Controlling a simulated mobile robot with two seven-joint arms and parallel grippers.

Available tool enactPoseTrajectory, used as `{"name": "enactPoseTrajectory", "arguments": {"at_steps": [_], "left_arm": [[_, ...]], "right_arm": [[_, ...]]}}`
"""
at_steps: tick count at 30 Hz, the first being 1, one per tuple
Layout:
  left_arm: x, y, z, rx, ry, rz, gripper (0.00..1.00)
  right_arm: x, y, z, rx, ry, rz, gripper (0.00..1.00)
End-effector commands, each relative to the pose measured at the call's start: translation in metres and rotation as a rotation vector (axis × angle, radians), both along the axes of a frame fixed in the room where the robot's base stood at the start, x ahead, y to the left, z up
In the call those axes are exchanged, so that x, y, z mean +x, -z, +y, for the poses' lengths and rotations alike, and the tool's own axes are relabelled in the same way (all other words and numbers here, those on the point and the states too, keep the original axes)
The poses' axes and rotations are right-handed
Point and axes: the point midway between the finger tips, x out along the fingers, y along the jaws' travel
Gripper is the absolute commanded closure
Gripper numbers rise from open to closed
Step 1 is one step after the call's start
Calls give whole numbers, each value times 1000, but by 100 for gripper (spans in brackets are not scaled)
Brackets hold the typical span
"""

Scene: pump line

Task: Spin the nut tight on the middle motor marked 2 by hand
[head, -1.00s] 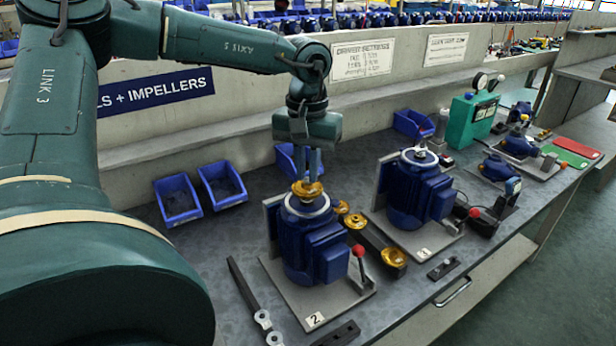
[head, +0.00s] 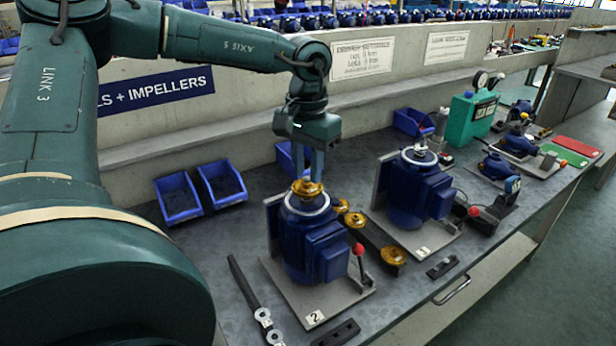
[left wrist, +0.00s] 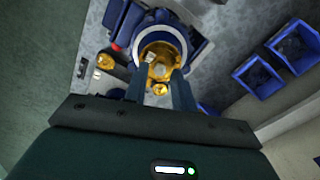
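The blue motor marked 2 (head: 303,245) stands upright on a grey base plate (head: 297,308) at the front of the bench. A brass impeller (head: 307,188) sits on its top; it also shows in the left wrist view (left wrist: 150,52). A small pale nut (left wrist: 158,70) is at the impeller's middle. My left gripper (head: 309,175) points straight down over the impeller. In the left wrist view its two fingers (left wrist: 158,80) are apart, one to each side of the nut, with some gap visible. Whether they touch it is hard to see. My right gripper is out of view.
A second blue motor (head: 417,195) stands to the right. Brass parts (head: 392,256) lie on a dark rack between the motors. A red-knobbed lever (head: 359,250) rises beside motor 2.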

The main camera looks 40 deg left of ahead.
Motion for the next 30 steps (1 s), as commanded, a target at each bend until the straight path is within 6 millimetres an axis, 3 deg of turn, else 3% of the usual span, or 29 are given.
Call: {"name": "enactPoseTrajectory", "arguments": {"at_steps": [15,30], "left_arm": [[0,-42,0,1,0,-1,74],[-1,-44,-1,0,-71,-1,74]], "right_arm": [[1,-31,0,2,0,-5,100],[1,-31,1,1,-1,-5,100]]}}
